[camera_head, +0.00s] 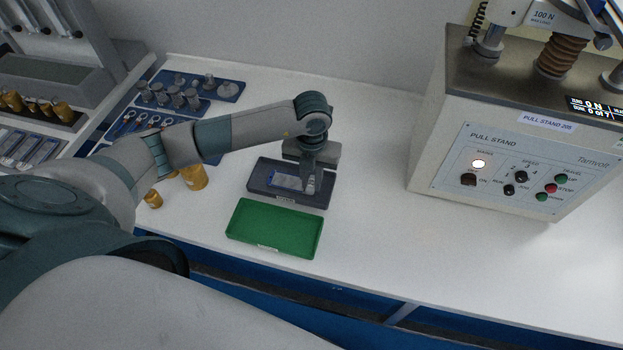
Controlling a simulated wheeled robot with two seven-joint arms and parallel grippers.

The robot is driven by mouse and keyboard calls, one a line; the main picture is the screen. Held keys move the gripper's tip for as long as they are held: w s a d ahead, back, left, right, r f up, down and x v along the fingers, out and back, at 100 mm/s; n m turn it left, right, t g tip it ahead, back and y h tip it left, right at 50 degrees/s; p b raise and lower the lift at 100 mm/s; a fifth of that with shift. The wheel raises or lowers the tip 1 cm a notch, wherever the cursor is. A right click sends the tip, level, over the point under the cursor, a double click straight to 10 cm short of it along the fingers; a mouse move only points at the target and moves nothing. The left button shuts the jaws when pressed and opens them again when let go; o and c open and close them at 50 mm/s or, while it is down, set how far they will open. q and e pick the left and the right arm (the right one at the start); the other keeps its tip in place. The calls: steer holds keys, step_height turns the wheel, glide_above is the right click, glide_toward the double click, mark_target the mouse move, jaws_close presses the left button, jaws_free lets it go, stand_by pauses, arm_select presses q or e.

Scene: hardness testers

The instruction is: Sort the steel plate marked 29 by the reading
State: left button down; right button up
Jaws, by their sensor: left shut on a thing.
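My left gripper (309,185) points down over the right part of a dark grey tray (262,172). It is shut on a small steel plate, which is mostly hidden by the fingers. Its mark cannot be read from here. A bluish-grey plate (286,181) shows in the dark tray just left of the fingers; I cannot tell whether it is the held piece or another. A green tray (274,228) stands in front of the dark tray and looks empty. Both trays have a small label on the front edge. My right gripper is not in view.
A pull stand (515,150) with a lit display fills the right side. Brass weights (194,177) stand left of the trays. Blue holders (203,85) with metal fixtures and tools lie at the back left. The white bench between trays and pull stand is clear.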

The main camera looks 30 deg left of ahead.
arm_select(q)
steer(key=shift+f, duration=0.2)
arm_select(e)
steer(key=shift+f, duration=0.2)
arm_select(q)
steer(key=c, duration=1.6)
jaws_free()
steer(key=shift+o, duration=0.2)
